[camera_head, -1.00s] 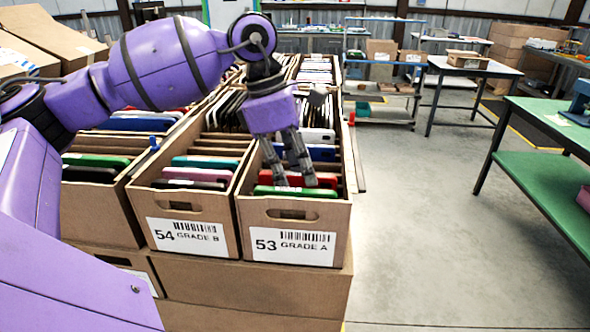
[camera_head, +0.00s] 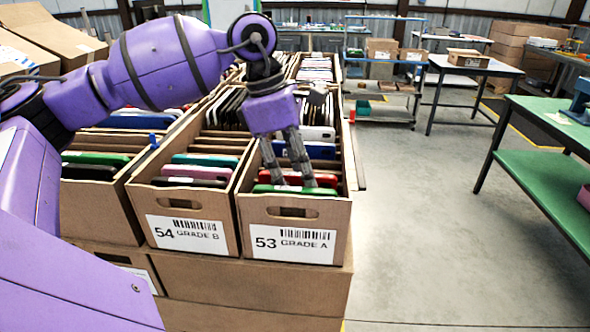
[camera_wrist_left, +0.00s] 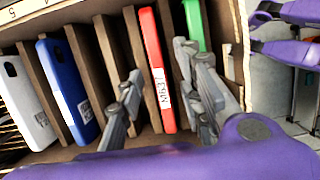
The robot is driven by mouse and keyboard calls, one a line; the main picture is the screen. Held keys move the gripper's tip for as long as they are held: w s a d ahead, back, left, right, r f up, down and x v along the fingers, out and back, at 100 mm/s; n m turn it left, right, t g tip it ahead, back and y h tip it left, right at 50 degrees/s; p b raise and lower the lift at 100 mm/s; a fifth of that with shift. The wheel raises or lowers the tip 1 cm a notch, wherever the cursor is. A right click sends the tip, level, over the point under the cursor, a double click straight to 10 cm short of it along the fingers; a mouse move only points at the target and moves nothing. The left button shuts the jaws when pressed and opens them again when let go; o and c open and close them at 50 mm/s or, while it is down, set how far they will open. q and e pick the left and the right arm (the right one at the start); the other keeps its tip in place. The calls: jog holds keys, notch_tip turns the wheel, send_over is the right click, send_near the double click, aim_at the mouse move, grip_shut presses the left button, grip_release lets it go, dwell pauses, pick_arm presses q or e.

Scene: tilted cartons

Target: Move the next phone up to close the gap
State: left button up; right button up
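Carton 53 GRADE A (camera_head: 330,215) holds a row of phones between cardboard dividers. My left gripper (camera_head: 291,184) reaches down into its front end, open. In the left wrist view its fingers (camera_wrist_left: 158,78) stand apart on either side of a red phone (camera_wrist_left: 156,75) with a white label. No clear contact with it shows. A green phone (camera_wrist_left: 193,25) is right of the red one, at the carton's front. A blue phone (camera_wrist_left: 68,90) and a white phone (camera_wrist_left: 24,95) stand to the left. Slots without phones show between the blue and red phones. My right gripper is not in view.
Carton 54 GRADE B (camera_head: 150,205), with several phones, stands directly left of carton 53. More cartons lie behind and below. A green table (camera_head: 545,160) stands at the right, with open floor (camera_head: 430,220) between it and the cartons.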

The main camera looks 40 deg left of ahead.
pick_arm(q)
jog(key=shift+r, duration=0.15)
jog(key=v, duration=1.1)
jog(key=shift+a+r, duration=0.15)
jog(key=shift+r, duration=0.2)
jog(key=shift+s, duration=0.15)
notch_tip(320, 180, up, 7)
jog(key=p, duration=0.6)
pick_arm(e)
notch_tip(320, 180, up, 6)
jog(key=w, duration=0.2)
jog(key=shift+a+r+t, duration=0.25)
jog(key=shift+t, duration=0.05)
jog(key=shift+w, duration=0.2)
